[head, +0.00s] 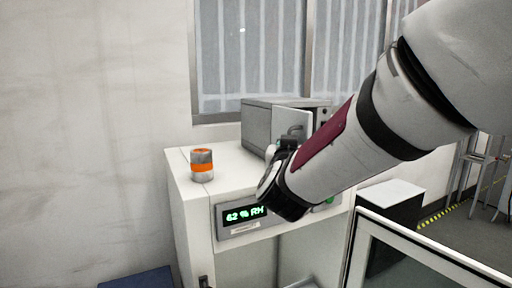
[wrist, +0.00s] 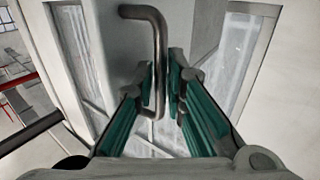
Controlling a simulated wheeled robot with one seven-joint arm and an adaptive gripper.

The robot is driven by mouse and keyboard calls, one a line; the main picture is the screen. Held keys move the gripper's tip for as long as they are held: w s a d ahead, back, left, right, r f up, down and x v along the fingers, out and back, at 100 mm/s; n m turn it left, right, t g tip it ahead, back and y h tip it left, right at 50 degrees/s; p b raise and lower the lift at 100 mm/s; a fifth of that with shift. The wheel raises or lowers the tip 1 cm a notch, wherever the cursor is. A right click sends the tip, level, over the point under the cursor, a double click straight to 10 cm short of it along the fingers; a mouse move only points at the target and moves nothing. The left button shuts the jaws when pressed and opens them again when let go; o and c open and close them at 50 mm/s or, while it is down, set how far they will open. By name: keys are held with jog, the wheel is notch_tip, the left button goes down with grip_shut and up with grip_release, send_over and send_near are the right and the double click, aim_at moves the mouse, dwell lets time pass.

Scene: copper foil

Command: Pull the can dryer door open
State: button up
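The can dryer (head: 257,127) is a grey box on top of a white cabinet in the head view. Its lighter door (head: 291,119) faces the robot, and its lower part is hidden by my arm. I cannot tell whether the door is flush or slightly ajar. The bent metal handle (wrist: 158,34) stands out from the door panel (wrist: 104,50) in the wrist view. My gripper (wrist: 161,85) has its green-padded fingers close on both sides of the handle bar and appears shut on it. In the head view the fingertips are hidden behind my wrist.
A grey can with an orange band (head: 202,165) stands on the cabinet top (head: 232,164), left of the dryer. A display (head: 243,215) on the cabinet front reads 62 % RH. A white-framed panel (head: 438,254) is at the lower right. A window (head: 250,50) is behind.

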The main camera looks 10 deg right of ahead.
jog(key=shift+s, duration=0.1)
jog(key=v, duration=1.2)
jog(key=s+a+f+n+g+y+p, duration=0.25)
jog(key=s+n+g+y+p, duration=0.2)
jog(key=s+g+y, duration=0.35)
jog(key=s+d+f+g+h+p, duration=0.1)
jog(key=s+d, duration=0.2)
jog(key=s, duration=0.3)
jog(key=s+d+f+m+g+h+p, duration=0.1)
jog(key=s+d+g, duration=0.1)
jog(key=s, duration=0.5)
jog(key=s+d+g+h+p, duration=0.1)
jog(key=s+d+g+p, duration=0.1)
jog(key=s, duration=0.4)
jog(key=shift+s+d+f, duration=0.2)
jog(key=shift+d+f, duration=0.2)
jog(key=shift+d, duration=0.4)
